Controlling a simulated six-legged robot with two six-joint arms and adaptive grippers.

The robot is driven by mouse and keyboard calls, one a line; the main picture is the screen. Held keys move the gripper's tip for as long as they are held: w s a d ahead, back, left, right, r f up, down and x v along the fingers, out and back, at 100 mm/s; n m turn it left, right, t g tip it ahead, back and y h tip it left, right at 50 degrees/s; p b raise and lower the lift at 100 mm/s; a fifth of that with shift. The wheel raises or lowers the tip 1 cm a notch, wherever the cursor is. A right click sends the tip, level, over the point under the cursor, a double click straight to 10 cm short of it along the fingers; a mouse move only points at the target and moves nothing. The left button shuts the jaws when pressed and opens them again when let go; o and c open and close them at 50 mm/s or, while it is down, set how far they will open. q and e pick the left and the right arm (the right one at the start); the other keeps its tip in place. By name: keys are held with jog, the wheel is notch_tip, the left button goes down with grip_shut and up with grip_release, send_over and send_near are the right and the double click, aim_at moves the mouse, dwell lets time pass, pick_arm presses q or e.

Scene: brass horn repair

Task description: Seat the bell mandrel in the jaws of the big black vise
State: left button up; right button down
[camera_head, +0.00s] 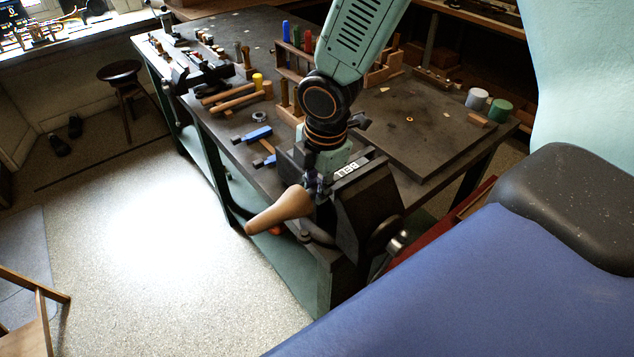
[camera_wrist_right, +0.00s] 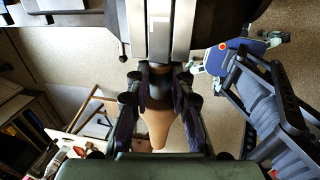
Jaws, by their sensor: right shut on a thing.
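The bell mandrel (camera_head: 282,208) is a tan, tapered piece. In the head view it sticks out to the lower left, beside the big black vise (camera_head: 368,208) at the bench corner. My right gripper (camera_head: 318,184) is shut on it near the vise's jaws. In the right wrist view, the mandrel (camera_wrist_right: 160,125) lies between the dark fingers of the gripper (camera_wrist_right: 160,100), its narrow end pointing down. Pale metal bars of the vise (camera_wrist_right: 159,30) are just above. My left gripper is not in view.
The dark workbench (camera_head: 225,130) carries blue-handled tools (camera_head: 257,134), wooden mallets (camera_head: 232,98) and a tool rack (camera_head: 292,62) behind the arm. A flat dark board (camera_head: 415,125) lies right of the arm. A stool (camera_head: 120,72) stands at the far left.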

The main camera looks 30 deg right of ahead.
jog(key=shift+r, duration=0.1)
dwell(0.6)
jog(key=c, duration=1.1)
grip_release()
notch_tip(320, 180, up, 12)
jog(key=s, duration=0.2)
jog(key=shift+f, duration=0.2)
